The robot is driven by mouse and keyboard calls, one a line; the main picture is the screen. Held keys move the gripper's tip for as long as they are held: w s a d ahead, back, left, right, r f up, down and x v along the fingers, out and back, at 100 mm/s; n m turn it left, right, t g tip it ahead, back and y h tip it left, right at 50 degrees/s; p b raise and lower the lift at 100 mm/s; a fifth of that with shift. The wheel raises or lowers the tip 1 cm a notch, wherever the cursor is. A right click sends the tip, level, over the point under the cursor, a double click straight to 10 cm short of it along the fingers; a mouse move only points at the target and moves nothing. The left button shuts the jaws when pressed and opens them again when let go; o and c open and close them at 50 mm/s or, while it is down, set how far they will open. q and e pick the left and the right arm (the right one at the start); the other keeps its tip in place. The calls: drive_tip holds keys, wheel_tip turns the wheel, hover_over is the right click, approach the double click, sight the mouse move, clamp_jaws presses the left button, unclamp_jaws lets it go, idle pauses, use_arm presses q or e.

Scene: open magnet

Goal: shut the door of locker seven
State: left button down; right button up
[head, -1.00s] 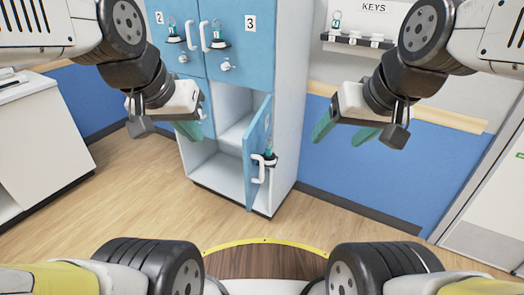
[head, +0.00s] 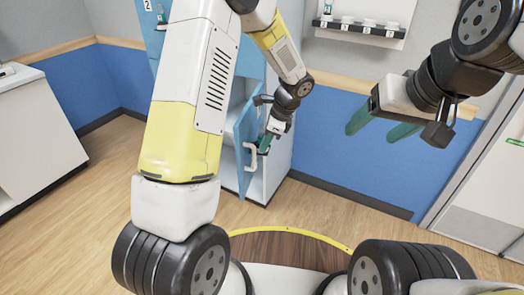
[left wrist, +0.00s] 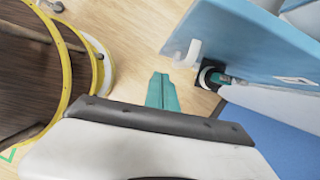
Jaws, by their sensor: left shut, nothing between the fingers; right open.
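The open blue locker door (head: 241,150) stands out from the lower compartment of the locker cabinet (head: 279,165). No number is readable on it. Its white handle (head: 251,157) is on the door face, and it also shows in the left wrist view (left wrist: 191,52) beside a black lock fitting (left wrist: 211,76). My left gripper (head: 265,144) is shut and empty, close to the handle side of the door. In the left wrist view its teal fingers (left wrist: 162,90) lie below the handle in the picture, with a gap showing. My right gripper (head: 378,128) is open and empty, away from the cabinet.
A rack with small cups (head: 358,27) is on the wall at the upper right. A white counter (head: 35,130) stands at the left. A grey door (head: 490,200) is at the right. My left arm hides much of the cabinet. The wooden floor right of the cabinet is clear.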

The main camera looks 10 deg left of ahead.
use_arm(q)
wheel_tip(320, 180, down, 2)
drive_tip(key=d+m, duration=0.1)
hover_over(242, 174)
drive_tip(key=d, duration=0.2)
wheel_tip(242, 174, down, 9)
drive_tip(key=shift+s+d+f, duration=0.15)
drive_tip(key=shift+s+f, duration=0.05)
drive_tip(key=shift+s, duration=0.1)
